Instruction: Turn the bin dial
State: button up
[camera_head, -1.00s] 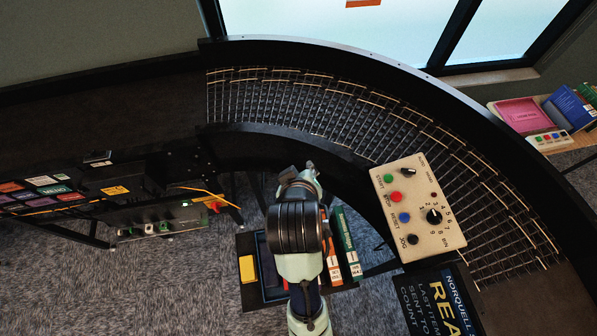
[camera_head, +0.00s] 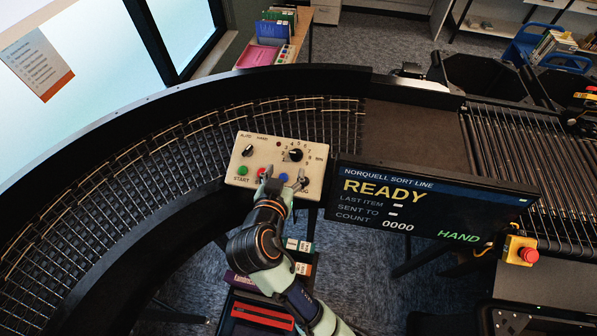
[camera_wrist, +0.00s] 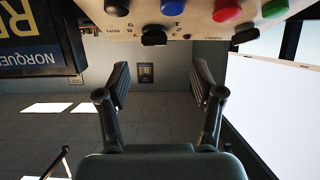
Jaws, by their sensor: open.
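The bin dial (camera_head: 295,155) is a round black knob with a ring of numbers, on the upper right of the beige control panel (camera_head: 316,166). I cannot tell which number it points to. It also shows as a black knob at the top of the wrist view (camera_wrist: 154,37), where the panel appears upside down. My gripper (camera_head: 285,177) is open and empty, its fingers spread over the lower part of the panel, below the dial in the head view. In the wrist view my gripper (camera_wrist: 161,82) has the dial beyond its gap, apart from both fingers.
A second black knob (camera_head: 247,151) sits at the panel's upper left. Green (camera_head: 243,170), red (camera_head: 262,172) and blue (camera_head: 283,178) buttons are close to my fingers. A screen (camera_head: 430,205) reading READY and HAND stands right of the panel. The curved roller conveyor (camera_head: 180,160) runs behind.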

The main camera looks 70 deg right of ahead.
aim_at(295, 154)
jog(key=shift+s+d+m, duration=0.25)
jog(key=shift+s+m, duration=0.05)
jog(key=shift+s, duration=0.1)
jog(key=shift+d+r, duration=0.1)
jog(key=shift+d, duration=0.05)
jog(key=p+x, duration=0.1)
jog(key=x, duration=0.7)
jog(key=shift+r, duration=0.15)
jog(key=shift+g, duration=0.3)
jog(key=c, duration=1.1)
jog(key=shift+c, duration=0.2)
